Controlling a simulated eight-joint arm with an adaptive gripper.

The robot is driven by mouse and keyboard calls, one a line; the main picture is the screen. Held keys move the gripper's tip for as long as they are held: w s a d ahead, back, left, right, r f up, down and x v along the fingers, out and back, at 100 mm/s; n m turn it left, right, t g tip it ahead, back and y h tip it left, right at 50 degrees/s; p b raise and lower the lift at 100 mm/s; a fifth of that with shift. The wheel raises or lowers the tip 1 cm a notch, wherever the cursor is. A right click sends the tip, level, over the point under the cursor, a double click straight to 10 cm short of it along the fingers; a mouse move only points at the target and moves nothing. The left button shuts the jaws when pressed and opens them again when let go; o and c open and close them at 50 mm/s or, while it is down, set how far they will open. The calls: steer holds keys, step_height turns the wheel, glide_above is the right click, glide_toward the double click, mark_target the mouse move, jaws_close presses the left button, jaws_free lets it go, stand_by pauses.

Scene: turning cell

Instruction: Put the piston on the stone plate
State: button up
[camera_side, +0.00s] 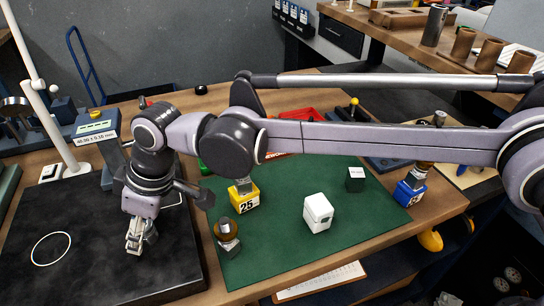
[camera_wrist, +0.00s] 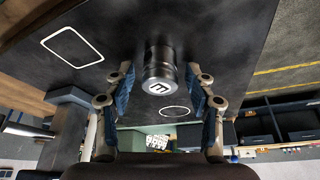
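The piston (camera_wrist: 160,67) is a shiny metal cylinder with a dark mark on its pale end face. In the wrist view it appears to stand upright on the dark stone plate (camera_wrist: 215,40), between two white outlines. My gripper (camera_wrist: 162,84) has its two blue-padded fingers on either side of the piston, with a visible gap on each side. In the side view my gripper (camera_side: 140,245) points down low over the stone plate (camera_side: 85,275). The piston is hard to tell apart from the fingers there.
A white circle outline (camera_side: 50,248) marks the plate's left. A white lamp post (camera_side: 55,125) rises behind the plate.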

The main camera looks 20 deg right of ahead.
steer(key=shift+r, duration=0.1)
steer(key=v, duration=1.2)
steer(key=x, duration=1.2)
steer(key=shift+f, duration=0.2)
steer(key=shift+r, duration=0.9)
steer(key=shift+f, duration=0.1)
